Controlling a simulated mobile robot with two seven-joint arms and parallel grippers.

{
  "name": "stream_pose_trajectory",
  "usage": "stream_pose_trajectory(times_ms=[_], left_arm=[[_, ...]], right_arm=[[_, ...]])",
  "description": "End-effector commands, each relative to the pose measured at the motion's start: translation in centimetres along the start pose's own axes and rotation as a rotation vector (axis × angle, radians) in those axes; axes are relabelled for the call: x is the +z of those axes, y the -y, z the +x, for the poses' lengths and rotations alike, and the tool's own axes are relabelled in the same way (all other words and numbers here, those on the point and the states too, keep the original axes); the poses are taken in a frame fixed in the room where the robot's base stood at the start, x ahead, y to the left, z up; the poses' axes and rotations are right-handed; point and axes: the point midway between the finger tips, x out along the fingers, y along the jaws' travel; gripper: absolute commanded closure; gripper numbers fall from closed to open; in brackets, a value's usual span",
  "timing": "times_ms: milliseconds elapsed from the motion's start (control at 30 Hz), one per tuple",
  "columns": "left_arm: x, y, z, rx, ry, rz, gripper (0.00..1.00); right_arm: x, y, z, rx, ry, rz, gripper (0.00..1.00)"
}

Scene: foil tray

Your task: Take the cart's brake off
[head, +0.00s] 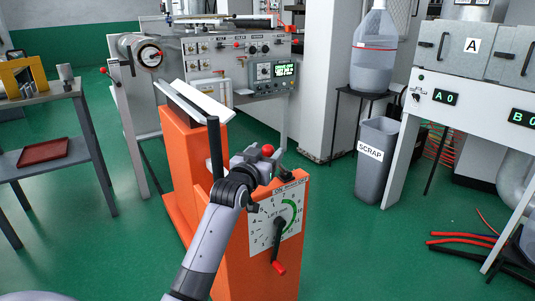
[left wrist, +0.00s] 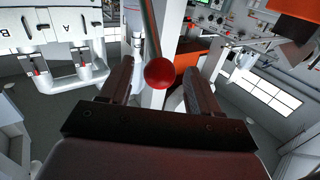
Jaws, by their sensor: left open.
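The orange cart (head: 190,165) stands in the middle of the head view, with a white dial plate (head: 265,212) and a red-tipped handle (head: 278,266) on its front panel. A red ball knob (head: 268,150) shows at my left gripper (head: 274,162), above the dial plate. In the left wrist view the red knob (left wrist: 158,74) sits at the end of a thin rod, and it appears between the two open fingers (left wrist: 160,88). I cannot tell whether the fingers touch it. The knob's lower rod is hidden in the head view. My right gripper is out of view.
A grey lathe-like machine (head: 250,75) stands behind the cart. A table (head: 50,150) with a red tray (head: 44,152) is at left. A grey scrap bin (head: 375,165) and a white bench (head: 460,92) are at right. Green floor is clear between.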

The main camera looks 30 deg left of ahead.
Motion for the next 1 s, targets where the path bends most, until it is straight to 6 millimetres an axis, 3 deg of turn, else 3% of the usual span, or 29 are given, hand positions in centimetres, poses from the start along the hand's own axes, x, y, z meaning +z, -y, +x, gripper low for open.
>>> stream_pose_trajectory(times_ms=[200,500,567,700,1000], left_arm=[[-0.03,-0.02,1.30,0.000,-0.001,0.000,0.38],[-0.01,-0.02,1.43,0.001,0.000,0.001,0.38],[-0.01,-0.02,1.42,0.001,0.000,0.001,0.54],[0.00,-0.02,1.42,0.000,0.000,0.001,0.99],[-0.30,-0.06,1.48,0.001,0.012,0.009,1.00]], right_arm=[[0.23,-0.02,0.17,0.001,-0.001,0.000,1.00],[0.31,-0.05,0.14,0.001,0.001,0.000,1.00],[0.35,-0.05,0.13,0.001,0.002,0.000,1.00],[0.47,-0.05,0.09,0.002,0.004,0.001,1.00],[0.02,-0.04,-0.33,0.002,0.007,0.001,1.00]])
